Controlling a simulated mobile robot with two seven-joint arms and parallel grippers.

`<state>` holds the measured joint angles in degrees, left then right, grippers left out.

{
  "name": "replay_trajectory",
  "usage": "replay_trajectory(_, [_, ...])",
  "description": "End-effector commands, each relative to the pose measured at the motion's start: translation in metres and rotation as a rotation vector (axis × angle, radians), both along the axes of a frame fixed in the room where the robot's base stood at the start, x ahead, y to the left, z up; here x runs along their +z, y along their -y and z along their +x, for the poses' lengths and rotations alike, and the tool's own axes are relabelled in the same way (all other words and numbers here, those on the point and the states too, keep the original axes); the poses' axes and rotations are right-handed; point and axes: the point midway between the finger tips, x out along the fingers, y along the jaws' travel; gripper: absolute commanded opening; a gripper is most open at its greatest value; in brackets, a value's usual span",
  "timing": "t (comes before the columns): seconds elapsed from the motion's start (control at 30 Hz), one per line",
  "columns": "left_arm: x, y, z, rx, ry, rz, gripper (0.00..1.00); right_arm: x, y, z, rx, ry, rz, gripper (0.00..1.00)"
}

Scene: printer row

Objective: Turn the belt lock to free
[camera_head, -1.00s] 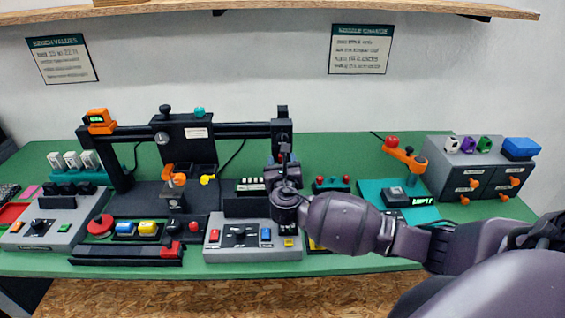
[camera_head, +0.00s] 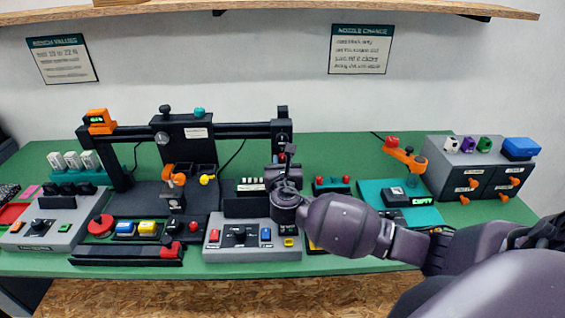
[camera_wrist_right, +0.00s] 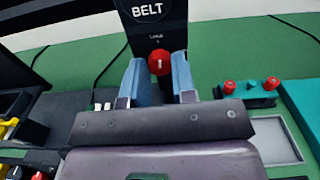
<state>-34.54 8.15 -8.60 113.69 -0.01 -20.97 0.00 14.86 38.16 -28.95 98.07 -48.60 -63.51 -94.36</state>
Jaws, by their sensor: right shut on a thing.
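The belt lock is a small red knob (camera_wrist_right: 159,62) with a short white mark, which looks near upright. It sits low on a black post (camera_wrist_right: 158,20) labelled BELT, below a small printed word I cannot read surely. My right gripper (camera_wrist_right: 157,82) has its blue fingers on either side of the knob and is shut on it. In the head view, my right gripper (camera_head: 286,160) is at the right end of the printer's black gantry (camera_head: 235,131) and hides the knob. My left gripper is not in view.
A grey control box (camera_head: 222,249) stands below my gripper. A teal base (camera_head: 368,190) with an orange arm (camera_head: 405,157) and a grey drawer unit (camera_head: 470,158) stand to the right. A small box with red buttons (camera_wrist_right: 228,87) is right of the post.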

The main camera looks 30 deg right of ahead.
Motion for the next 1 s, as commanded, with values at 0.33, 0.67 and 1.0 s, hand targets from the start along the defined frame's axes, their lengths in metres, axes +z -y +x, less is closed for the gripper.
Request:
replay_trajectory(0.33, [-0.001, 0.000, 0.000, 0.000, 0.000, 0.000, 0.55, -0.001, 0.000, -0.001, -0.002, 0.155, 0.257, 0.01])
replay_trajectory(0.67, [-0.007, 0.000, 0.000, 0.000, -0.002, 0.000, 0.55, -0.002, 0.000, 0.000, -0.002, 0.320, 0.525, 0.01])
replay_trajectory(1.0, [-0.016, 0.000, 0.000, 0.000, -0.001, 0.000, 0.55, -0.003, 0.000, -0.001, -0.003, 0.489, 0.802, 0.01])
